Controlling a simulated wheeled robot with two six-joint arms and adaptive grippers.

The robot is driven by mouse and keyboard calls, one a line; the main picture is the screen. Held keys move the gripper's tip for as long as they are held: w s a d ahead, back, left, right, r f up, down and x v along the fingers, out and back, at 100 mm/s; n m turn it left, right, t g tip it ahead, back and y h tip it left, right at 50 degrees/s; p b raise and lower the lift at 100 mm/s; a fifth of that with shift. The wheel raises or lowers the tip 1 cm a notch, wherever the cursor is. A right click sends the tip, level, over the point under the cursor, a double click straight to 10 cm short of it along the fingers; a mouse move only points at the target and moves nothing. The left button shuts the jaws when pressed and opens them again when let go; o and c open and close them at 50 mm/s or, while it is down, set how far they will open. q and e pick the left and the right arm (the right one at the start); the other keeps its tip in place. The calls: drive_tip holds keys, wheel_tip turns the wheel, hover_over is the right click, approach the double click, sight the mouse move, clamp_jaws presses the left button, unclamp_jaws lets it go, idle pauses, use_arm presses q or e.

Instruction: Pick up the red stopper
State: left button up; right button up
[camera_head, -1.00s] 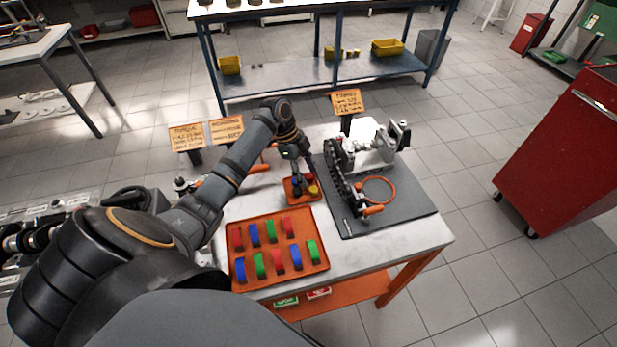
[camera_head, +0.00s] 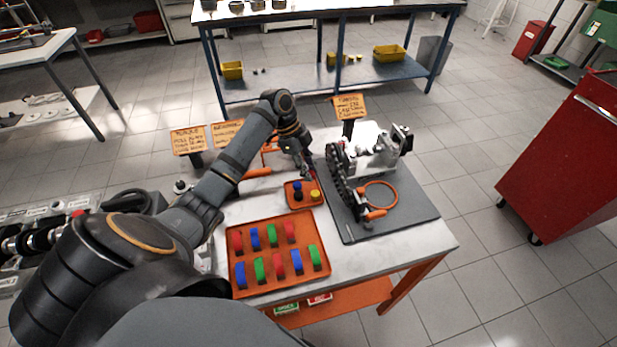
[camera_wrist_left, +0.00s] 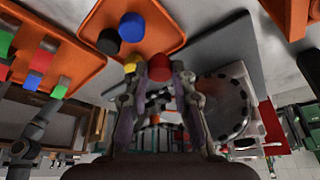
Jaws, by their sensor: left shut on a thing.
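The red stopper (camera_wrist_left: 159,67) is between the fingertips of my left gripper (camera_wrist_left: 160,78) in the left wrist view, and the fingers are shut on it. In the head view my left gripper (camera_head: 309,176) is over the back right of the small orange tray (camera_head: 291,203), and the stopper is hard to make out there. A blue stopper (camera_head: 297,188) and a yellow stopper (camera_head: 315,195) stand on the small tray. The left wrist view also shows the blue stopper (camera_wrist_left: 132,27) and, partly hidden by a finger, the yellow one (camera_wrist_left: 130,67). My right gripper is not in view.
A larger orange tray (camera_head: 239,287) with several red, blue and green pieces lies in front. A grey mat (camera_head: 415,208) with an engine part and an orange ring (camera_head: 380,184) is close on the right. Orange signs (camera_head: 349,106) stand at the back.

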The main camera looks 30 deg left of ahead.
use_arm(q)
drive_tip(key=s+r+p, duration=0.9)
drive_tip(key=s+p, duration=0.3)
drive_tip(key=s, duration=0.2)
drive_tip(key=shift+d+r, duration=0.15)
drive_tip(key=shift+r, duration=0.25)
